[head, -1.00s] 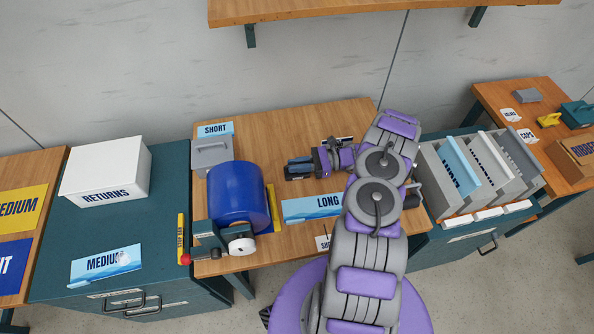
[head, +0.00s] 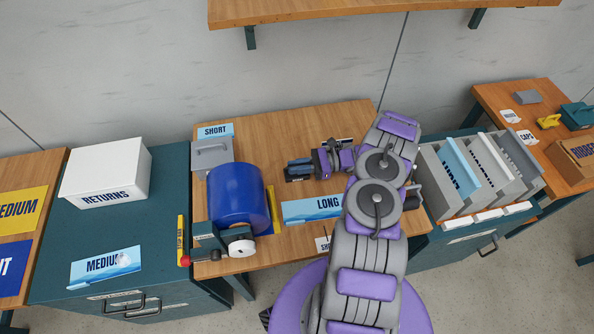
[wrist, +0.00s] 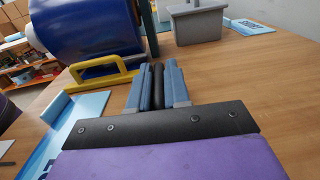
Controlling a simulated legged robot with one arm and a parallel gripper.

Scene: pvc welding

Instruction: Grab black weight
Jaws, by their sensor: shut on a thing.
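The black weight shows in the wrist view as a narrow dark strip (wrist: 157,82) between the two blue-grey fingers of my gripper (wrist: 157,75). The fingers press on it from both sides, and most of it is hidden by them. In the head view my gripper (head: 293,166) points left over the wooden table, beyond the LONG label. A small dark patch with pale lettering shows just below the fingers there; I cannot tell whether it is part of the weight or a label on the table.
A blue drum (head: 238,198) stands left of my gripper, with a yellow handle (wrist: 105,76) in front of it. A grey SHORT bin (head: 212,156) is at the back left. The blue LONG label (head: 308,208) lies nearer my base. Table around the gripper is mostly clear.

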